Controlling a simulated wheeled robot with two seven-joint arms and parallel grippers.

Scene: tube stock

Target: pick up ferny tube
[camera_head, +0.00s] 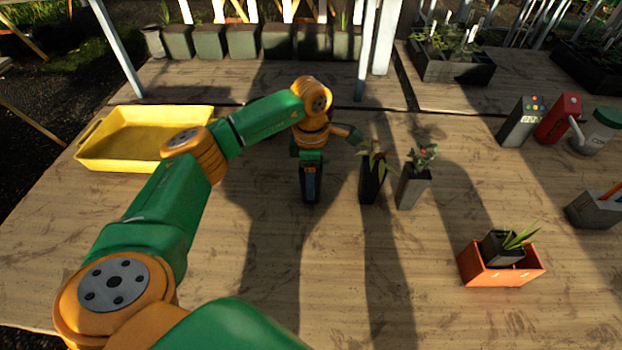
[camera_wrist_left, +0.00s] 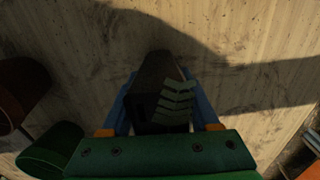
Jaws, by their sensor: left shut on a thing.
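My left gripper (camera_head: 311,188) is pointed down at the middle of the table. In the left wrist view, its blue fingers (camera_wrist_left: 163,98) stand on both sides of a dark square tube with a fern-like, ribbed leaf, the ferny tube (camera_wrist_left: 153,72). The gripper is shut on this tube. In the head view the tube is mostly hidden by the gripper, and I cannot tell whether its base touches the table. My right gripper is not in view.
Just right of the gripper stand a black tube (camera_head: 371,186) with drooping leaves and a grey tube (camera_head: 411,193) with a bushy plant. An orange tray (camera_head: 485,276) holds a spiky-leaved pot. A yellow tray (camera_head: 110,166) lies left. The front middle of the table is clear.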

